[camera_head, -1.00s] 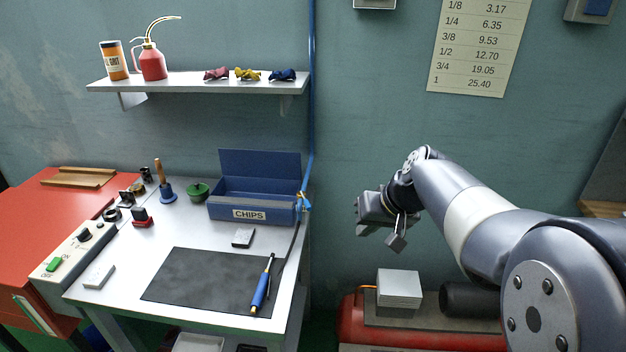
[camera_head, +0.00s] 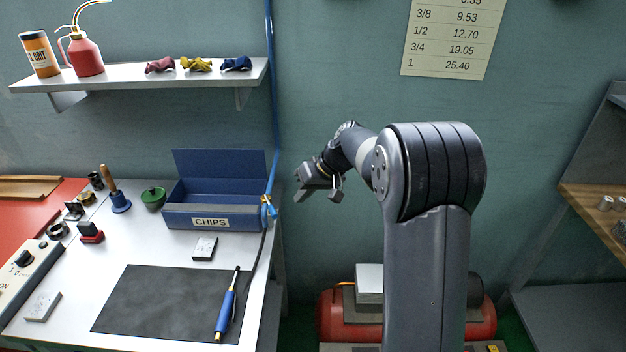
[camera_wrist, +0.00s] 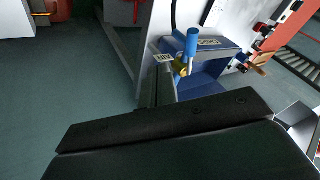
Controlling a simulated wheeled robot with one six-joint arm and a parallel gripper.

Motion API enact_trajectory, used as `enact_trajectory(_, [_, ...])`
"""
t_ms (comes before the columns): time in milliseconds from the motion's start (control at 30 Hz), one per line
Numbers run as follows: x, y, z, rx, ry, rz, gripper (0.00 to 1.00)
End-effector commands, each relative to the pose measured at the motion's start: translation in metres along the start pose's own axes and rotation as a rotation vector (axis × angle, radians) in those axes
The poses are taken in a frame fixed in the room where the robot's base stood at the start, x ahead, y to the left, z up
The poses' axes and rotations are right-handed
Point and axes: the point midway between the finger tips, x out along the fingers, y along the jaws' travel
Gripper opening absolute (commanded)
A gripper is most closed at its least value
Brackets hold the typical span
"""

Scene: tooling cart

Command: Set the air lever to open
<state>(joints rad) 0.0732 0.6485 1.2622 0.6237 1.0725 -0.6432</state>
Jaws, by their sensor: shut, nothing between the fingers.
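The air lever (camera_head: 271,209) is a small blue handle with a brass-yellow valve body, on the blue pipe at the right end of the bench. In the wrist view the blue lever (camera_wrist: 192,44) stands near the pipe, above the brass valve (camera_wrist: 181,68), with a small white label beside it. I cannot tell its set position surely. My gripper (camera_head: 317,192) is shut and empty, in the air to the right of the lever and apart from it. Its dark jaws fill the lower part of the wrist view (camera_wrist: 165,122).
A blue CHIPS box (camera_head: 215,215) with its lid up stands just left of the lever. A blue-handled tool (camera_head: 227,310) lies on a dark mat (camera_head: 155,300). A red tank (camera_head: 335,315) stands on the floor below my arm. The wall around my gripper is clear.

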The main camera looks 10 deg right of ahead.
Motion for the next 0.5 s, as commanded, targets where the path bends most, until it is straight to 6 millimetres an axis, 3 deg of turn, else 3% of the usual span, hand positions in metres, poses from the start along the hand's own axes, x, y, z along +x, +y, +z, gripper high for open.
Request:
enact_trajectory(100, [0.019, -0.006, 0.000, 0.000, -0.003, -0.001, 0.00])
enact_trajectory(300, [0.034, -0.027, 0.002, 0.000, -0.001, 0.000, 0.00])
enact_trajectory(500, [0.040, -0.032, 0.003, 0.001, 0.000, 0.002, 0.00])
